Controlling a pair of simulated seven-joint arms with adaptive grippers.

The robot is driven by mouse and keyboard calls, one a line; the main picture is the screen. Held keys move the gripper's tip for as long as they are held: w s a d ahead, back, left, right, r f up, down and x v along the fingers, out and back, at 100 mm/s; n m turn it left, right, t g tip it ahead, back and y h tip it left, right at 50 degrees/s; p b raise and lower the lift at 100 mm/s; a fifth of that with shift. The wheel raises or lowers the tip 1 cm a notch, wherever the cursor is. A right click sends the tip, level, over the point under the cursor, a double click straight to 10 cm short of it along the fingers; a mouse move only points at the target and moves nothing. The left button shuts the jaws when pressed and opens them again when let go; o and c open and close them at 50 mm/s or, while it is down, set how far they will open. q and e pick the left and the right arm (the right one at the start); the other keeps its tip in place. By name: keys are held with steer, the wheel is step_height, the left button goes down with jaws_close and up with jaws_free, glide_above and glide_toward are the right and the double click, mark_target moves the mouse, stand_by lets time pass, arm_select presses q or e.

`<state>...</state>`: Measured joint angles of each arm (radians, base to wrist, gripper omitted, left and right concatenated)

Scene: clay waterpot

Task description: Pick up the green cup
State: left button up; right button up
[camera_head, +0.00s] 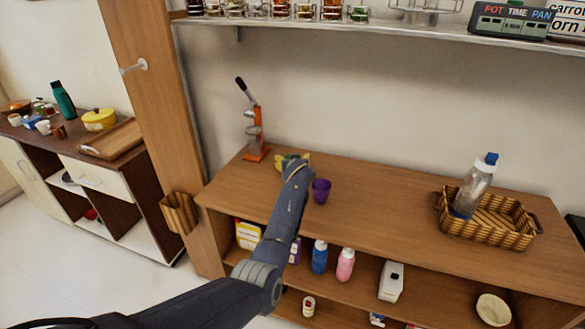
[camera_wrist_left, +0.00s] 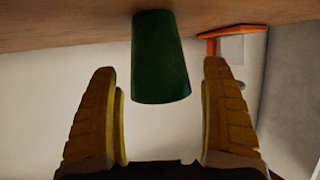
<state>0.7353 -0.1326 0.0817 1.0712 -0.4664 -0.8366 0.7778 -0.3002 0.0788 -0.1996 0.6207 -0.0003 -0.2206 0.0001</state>
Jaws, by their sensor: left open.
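The green cup (camera_wrist_left: 161,58) shows in the left wrist view, where the picture appears upside down. It stands on the wooden counter (camera_wrist_left: 60,28), between the lines of the two yellow fingers. My left gripper (camera_head: 292,158) is open around or just short of the cup; neither finger visibly touches it. In the head view my own wrist and gripper hide most or all of the cup. My right gripper is not in view.
A purple cup (camera_head: 321,191) stands close to the right of my left gripper. An orange juicer (camera_head: 256,140) stands behind and to the left. A wicker basket (camera_head: 487,236) with a bottle (camera_head: 473,188) sits at the counter's right. The counter between is clear.

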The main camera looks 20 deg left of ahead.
arm_select(q)
steer(key=c, duration=1.2)
